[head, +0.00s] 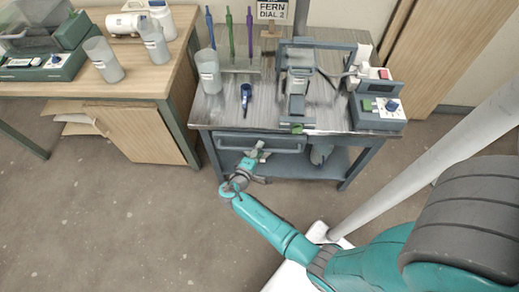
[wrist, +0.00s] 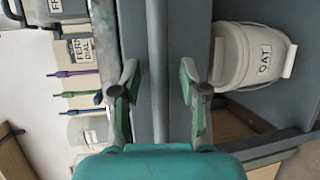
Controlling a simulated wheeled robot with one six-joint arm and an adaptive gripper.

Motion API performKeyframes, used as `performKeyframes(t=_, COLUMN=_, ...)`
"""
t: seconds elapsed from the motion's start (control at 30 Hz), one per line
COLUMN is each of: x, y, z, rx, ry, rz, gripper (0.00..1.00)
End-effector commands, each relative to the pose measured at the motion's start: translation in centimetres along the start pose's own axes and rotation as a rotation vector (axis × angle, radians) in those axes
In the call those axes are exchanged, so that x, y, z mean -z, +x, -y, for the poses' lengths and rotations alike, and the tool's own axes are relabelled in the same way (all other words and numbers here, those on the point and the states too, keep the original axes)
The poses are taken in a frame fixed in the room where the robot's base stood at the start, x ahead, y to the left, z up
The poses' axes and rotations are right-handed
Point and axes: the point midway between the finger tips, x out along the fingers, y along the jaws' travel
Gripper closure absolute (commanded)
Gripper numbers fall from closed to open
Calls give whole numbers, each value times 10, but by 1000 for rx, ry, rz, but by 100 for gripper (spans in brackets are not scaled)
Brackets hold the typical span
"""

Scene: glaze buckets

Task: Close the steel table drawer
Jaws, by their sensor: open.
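The steel table (head: 225,112) stands at the back centre in the head view, with a blue-grey drawer (head: 283,141) under its top. The drawer has a long bar handle (head: 232,149) across its front. How far the drawer stands out is hard to tell from here. My gripper (head: 257,152) is at the drawer front, near the middle of the handle. In the wrist view my gripper (wrist: 158,88) is open, its two fingers on either side of the handle bar (wrist: 157,40), with gaps visible on both sides. The drawer front (wrist: 132,25) shows behind the bar.
A white bucket labelled OAT (wrist: 245,58) sits on the shelf below the drawer. A wooden table (head: 150,82) stands left; floor in front is clear.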

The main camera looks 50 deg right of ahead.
Motion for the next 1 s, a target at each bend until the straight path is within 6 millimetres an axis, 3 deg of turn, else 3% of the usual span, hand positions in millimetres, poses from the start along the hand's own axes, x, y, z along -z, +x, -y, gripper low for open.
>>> performKeyframes(t=0.37, x=0, y=5, z=0, rx=0, ry=0, rz=-1, gripper=57)
performKeyframes(t=0.53, x=0, y=5, z=0, rx=0, ry=0, rz=-1, gripper=97)
performKeyframes(t=0.57, x=0, y=5, z=0, rx=0, ry=0, rz=-1, gripper=100)
performKeyframes(t=0.83, x=1, y=6, z=0, rx=0, ry=0, rz=-1, gripper=100)
performKeyframes(t=1.0, x=9, y=24, z=-5, rx=-1, ry=1, rz=2, gripper=100)
